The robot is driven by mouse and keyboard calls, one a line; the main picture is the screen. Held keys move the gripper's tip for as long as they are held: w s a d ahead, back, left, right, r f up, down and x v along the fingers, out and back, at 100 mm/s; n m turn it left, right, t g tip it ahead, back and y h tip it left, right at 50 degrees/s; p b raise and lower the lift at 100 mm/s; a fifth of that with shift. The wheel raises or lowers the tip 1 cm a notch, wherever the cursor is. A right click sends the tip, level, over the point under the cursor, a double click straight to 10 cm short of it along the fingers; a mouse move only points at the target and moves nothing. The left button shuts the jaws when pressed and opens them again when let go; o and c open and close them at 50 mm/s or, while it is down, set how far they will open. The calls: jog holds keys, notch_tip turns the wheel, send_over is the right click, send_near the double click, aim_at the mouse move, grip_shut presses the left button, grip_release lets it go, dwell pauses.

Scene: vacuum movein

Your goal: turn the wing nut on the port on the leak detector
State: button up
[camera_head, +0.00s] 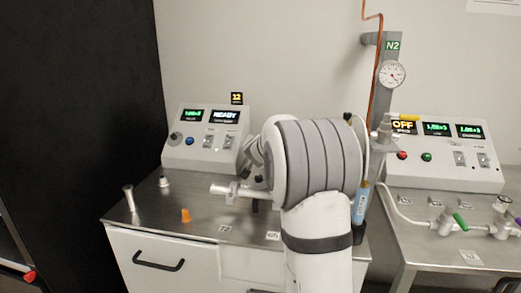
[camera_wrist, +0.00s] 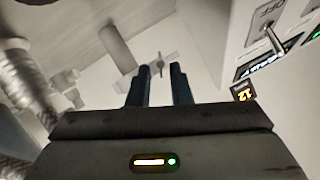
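The leak detector (camera_head: 184,153) is the grey console with a "READY" display on the left bench. In the wrist view, a pale wing nut (camera_wrist: 160,65) with small wings shows just past my fingertips, beside a grey cylindrical tube (camera_wrist: 117,46). My gripper (camera_wrist: 160,75) has its two dark fingers apart, with a gap between them lined up with the wing nut. Contact with the nut cannot be made out. In the head view my arm hides the gripper and the nut; a horizontal metal tube (camera_head: 222,190) sticks out left of the arm.
An orange cap (camera_head: 185,215) and two small metal fittings stand on the left bench (camera_head: 150,215). A second console (camera_head: 445,175) and a valve line (camera_head: 445,223) are on the right bench. In the wrist view, a ribbed metal hose (camera_wrist: 25,80) is at left and a console corner at right.

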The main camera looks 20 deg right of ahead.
jog(key=shift+x, duration=1.25)
jog(key=shift+s, duration=0.1)
jog(key=shift+c, duration=0.5)
grip_shut()
